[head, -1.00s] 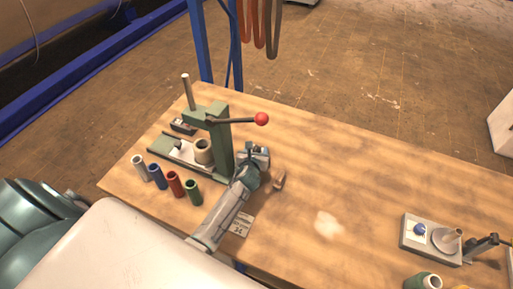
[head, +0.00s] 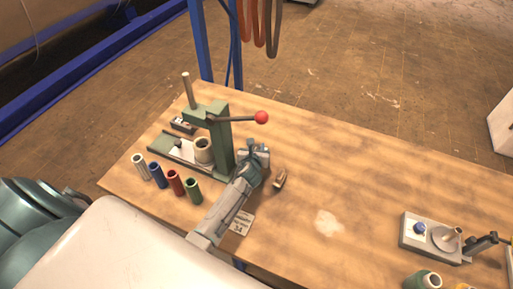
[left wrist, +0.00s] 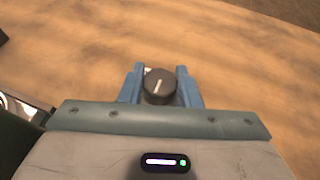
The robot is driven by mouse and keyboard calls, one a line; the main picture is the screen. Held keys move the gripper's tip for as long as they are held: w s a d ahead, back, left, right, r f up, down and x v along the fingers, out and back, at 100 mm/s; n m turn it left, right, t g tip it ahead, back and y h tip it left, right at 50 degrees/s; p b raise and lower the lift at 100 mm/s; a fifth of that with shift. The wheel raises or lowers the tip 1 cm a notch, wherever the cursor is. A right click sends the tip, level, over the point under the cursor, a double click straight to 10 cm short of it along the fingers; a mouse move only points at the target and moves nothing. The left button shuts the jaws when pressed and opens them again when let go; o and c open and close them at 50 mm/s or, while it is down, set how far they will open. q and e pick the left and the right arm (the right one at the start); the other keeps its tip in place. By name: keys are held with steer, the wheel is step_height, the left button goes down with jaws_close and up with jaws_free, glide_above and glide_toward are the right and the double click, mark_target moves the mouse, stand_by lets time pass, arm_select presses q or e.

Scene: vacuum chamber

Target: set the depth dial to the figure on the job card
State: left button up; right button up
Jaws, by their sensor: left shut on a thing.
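In the left wrist view, my left gripper (left wrist: 160,85) has its blue fingers on either side of a dark round dial (left wrist: 159,87) and is shut on it. The dial's white pointer line points up and slightly right; no scale figures are readable. In the head view, my left gripper (head: 257,153) is just right of the green press (head: 221,140), and the dial is hidden there. The job card (head: 242,224) lies on the table beside my forearm; its large figure looks like 34, but the print is small. My right gripper is not in view.
White, blue, red and green spools (head: 193,190) stand left of my arm. The press lever has a red knob (head: 261,117). A small brown object (head: 280,179) lies right of my gripper. A grey device (head: 416,243) stands at the right. The table's middle is clear.

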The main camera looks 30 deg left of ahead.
arm_select(q)
steer(key=shift+d+f+n+g+y+b, duration=0.15)
steer(key=shift+n+g+y+b, duration=0.25)
steer(key=shift+n+y+b, duration=0.5)
steer(key=shift+w+n+g+y+b, duration=0.1)
steer(key=shift+n+g+y+b, duration=0.6)
steer(key=shift+n+y+b, duration=0.45)
steer(key=n+g+y+b, duration=0.1)
steer(key=n+g+y, duration=0.2)
steer(key=shift+n+b, duration=0.25)
steer(key=shift+b, duration=0.05)
steer(key=shift+n+g+y+b, duration=0.8)
steer(key=shift+n+g, duration=1.2)
steer(key=shift+g, duration=0.3)
steer(key=o, duration=1)
steer(key=shift+r, duration=0.2)
